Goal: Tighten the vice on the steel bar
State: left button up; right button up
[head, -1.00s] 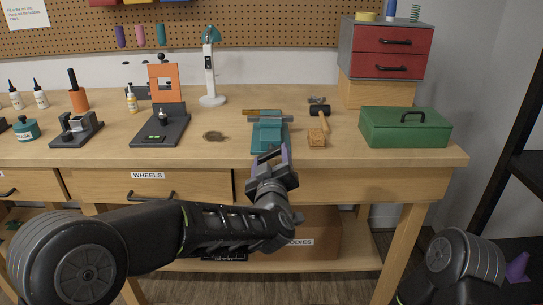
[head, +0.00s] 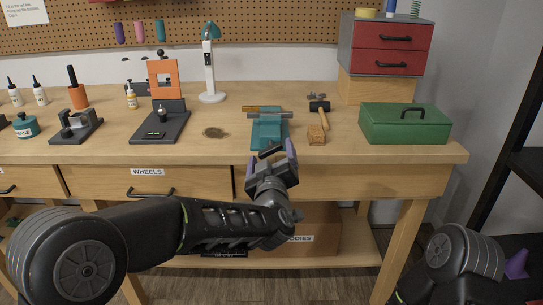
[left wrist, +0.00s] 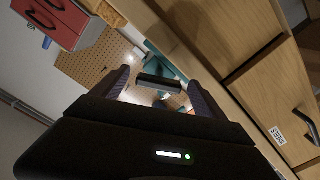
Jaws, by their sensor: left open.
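The teal vice (head: 268,132) stands near the front edge of the workbench, with a grey bar-like piece (head: 284,115) across its top. It is partly seen in the left wrist view (left wrist: 159,58). I cannot tell surely whether that grey piece is the steel bar or part of the jaws. My left gripper (head: 273,154) is open just in front of the vice, at the bench's front edge. In the left wrist view a dark bar (left wrist: 160,82), apparently the vice handle, shows between the open fingers; contact cannot be told. My right gripper is out of view.
A green toolbox (head: 405,124) stands farther right. A dark stand (head: 160,125) is to the left. The bench drawers (head: 150,183) are below my left gripper.

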pick_arm(q)
jog(key=s, duration=0.7)
jog(key=shift+s, duration=0.35)
jog(key=s+d+f+m+g+h, duration=0.2)
jog(key=d+f+m+g+h, duration=0.15)
jog(key=d+f, duration=0.3)
jog(key=s+a+f+m+g+h, duration=0.1)
jog(key=s+f+g, duration=0.15)
jog(key=f, duration=0.65)
jog(key=s+a+f+m+g+h, duration=0.15)
jog(key=s+f, duration=0.25)
jog(key=f, duration=0.6)
jog(key=s+a+f+n+g+y, duration=0.1)
jog(key=s+a+f+g, duration=0.45)
jog(key=s+f, duration=0.7)
jog(key=s+a+f+n+g+y, duration=0.1)
jog(key=s+a+f+g, duration=0.45)
jog(key=s+f, duration=0.7)
notch_tip(320, 180, up, 15)
jog(key=t+p, duration=0.1)
jog(key=p, duration=1.3)
jog(key=shift+w+a+r, duration=0.2)
jog(key=shift+w+a, duration=0.05)
jog(key=shift+a, duration=0.05)
